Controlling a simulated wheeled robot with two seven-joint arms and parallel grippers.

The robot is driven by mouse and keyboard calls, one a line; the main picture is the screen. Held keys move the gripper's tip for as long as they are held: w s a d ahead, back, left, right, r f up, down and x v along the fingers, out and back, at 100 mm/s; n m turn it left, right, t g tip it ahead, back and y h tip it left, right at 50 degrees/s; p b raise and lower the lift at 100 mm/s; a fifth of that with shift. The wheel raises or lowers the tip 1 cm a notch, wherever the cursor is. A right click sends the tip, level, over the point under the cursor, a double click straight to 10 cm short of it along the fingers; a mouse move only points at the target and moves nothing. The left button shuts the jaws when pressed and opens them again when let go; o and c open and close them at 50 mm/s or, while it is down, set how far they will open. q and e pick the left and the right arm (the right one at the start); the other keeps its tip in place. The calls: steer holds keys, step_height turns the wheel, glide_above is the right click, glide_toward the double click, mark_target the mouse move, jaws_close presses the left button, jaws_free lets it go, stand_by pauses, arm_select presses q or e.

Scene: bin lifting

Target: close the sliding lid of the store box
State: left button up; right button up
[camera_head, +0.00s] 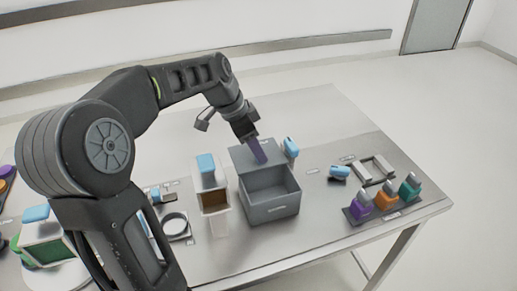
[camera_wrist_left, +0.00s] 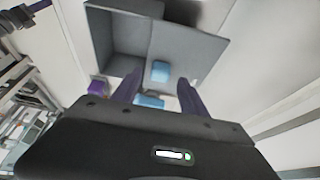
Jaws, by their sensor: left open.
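The grey store box (camera_head: 270,209) stands on the table in the head view. Its front part is open, and a flat grey panel (camera_head: 242,156), which looks like the lid, covers the back part. The box also shows at the top of the left wrist view (camera_wrist_left: 118,62). My left gripper (camera_head: 258,151) is above the panel with its purple fingers pointing down. In the left wrist view its fingers (camera_wrist_left: 158,92) are spread, with a blue block (camera_wrist_left: 160,71) seen between and beyond them. Contact with the panel cannot be told. My right gripper is not in view.
A white container with a blue top (camera_head: 207,164) stands left of the box. A blue item (camera_head: 291,148) is by the box's back right. Further right are a blue piece (camera_head: 339,172), a pale frame (camera_head: 371,170) and a tray with coloured bottles (camera_head: 385,200). Bare table lies behind.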

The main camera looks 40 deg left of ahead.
arm_select(q)
steer(key=shift+x, duration=1.05)
steer(key=shift+c, duration=0.3)
jaws_close()
stand_by(0.3)
